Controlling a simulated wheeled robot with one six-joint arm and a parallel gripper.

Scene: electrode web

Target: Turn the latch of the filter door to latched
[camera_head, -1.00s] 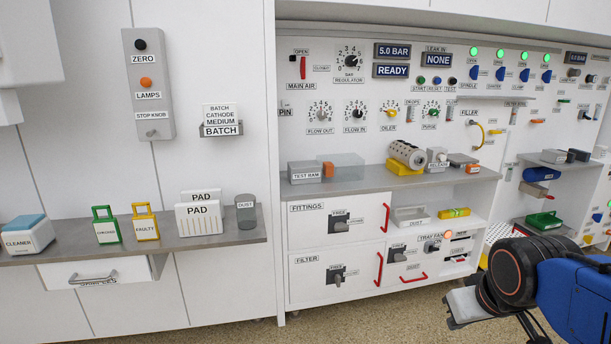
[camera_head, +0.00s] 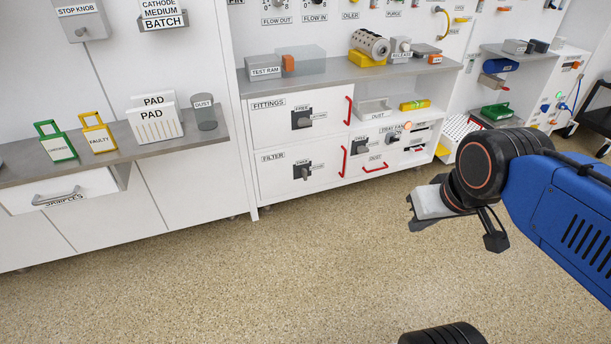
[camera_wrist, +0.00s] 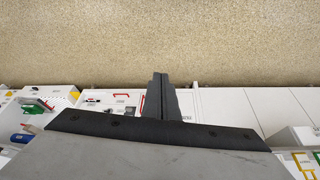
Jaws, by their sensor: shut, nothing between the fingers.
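The white filter door (camera_head: 270,185) is at the lower left of the cabinet in the head view, under the fittings door. Its latch (camera_head: 302,171) is a grey handle on a dark plate marked FREE, with the handle pointing roughly down. A red pull handle (camera_head: 343,161) is at the door's right edge. My gripper (camera_head: 412,214) is to the right of the door in the picture, over the open floor and apart from the cabinet. In the wrist view its fingers (camera_wrist: 160,95) are together and empty.
The fittings door (camera_head: 270,122) with its own latch (camera_head: 302,118) is just above. A dust bin drawer with a red handle (camera_head: 374,168) is to the right. The samples drawer (camera_head: 65,192) juts out at the left. The speckled floor (camera_head: 250,275) in front is clear.

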